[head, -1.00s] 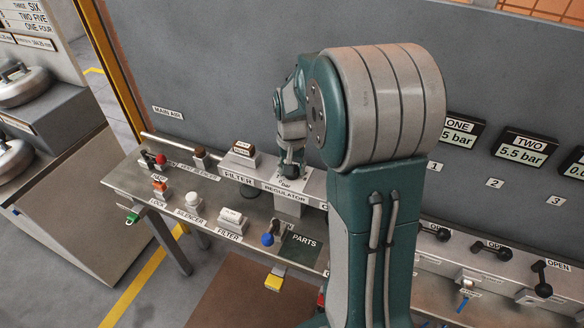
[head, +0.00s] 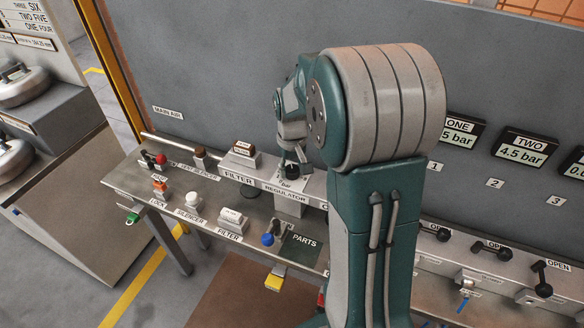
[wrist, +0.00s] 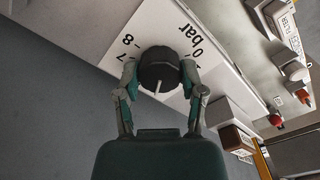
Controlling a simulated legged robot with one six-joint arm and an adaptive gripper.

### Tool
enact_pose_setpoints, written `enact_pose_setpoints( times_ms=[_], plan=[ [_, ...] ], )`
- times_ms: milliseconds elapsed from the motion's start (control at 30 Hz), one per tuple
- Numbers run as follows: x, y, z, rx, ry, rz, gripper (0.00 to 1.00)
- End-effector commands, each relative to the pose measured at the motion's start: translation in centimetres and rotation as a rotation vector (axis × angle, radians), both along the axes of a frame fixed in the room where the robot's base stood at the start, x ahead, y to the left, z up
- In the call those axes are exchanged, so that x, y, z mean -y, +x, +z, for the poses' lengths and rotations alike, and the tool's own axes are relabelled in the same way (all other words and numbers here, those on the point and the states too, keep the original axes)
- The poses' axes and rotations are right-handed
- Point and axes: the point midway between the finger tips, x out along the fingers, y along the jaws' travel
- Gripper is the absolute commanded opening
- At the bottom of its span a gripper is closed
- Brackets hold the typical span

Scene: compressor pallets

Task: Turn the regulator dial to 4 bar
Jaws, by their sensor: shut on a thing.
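The regulator dial (head: 293,172) is a black round knob on a white scale plate, above the REGULATOR label (head: 285,193). In the wrist view the dial (wrist: 158,64) sits between the two fingers of my gripper (wrist: 159,76), which is shut on it from both sides. Its white pointer mark faces down toward my palm. The scale plate (wrist: 158,28) shows 0 bar, 7 and 8; the other numbers are hidden behind my gripper. The display TWO (head: 522,149) reads 4.5 bar. The display ONE (head: 457,133) is partly covered by my arm.
A FILTER block (head: 241,159) stands left of the regulator. Lower on the bench are a SILENCER (head: 193,201), another FILTER (head: 232,220) and a blue-knobbed part (head: 268,239). Black valve levers (head: 543,290) line the right. The grey back wall (head: 220,70) rises close behind.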

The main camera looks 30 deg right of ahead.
Motion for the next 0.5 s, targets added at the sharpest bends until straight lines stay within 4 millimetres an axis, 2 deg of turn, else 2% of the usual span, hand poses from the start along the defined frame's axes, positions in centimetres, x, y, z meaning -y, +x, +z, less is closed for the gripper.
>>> enact_pose_setpoints(
  times_ms=[200, 233, 300, 500],
  plan=[
    [-0.07, -0.16, -0.21, -0.007, 0.003, -0.001, 0.05],
    [-0.07, -0.16, -0.21, -0.007, 0.002, -0.001, 0.61],
    [-0.07, -0.14, -0.18, -0.006, 0.002, -0.001, 0.87],
    [-0.03, -0.08, -0.1, -0.004, 0.001, -0.001, 0.87]
  ],
)
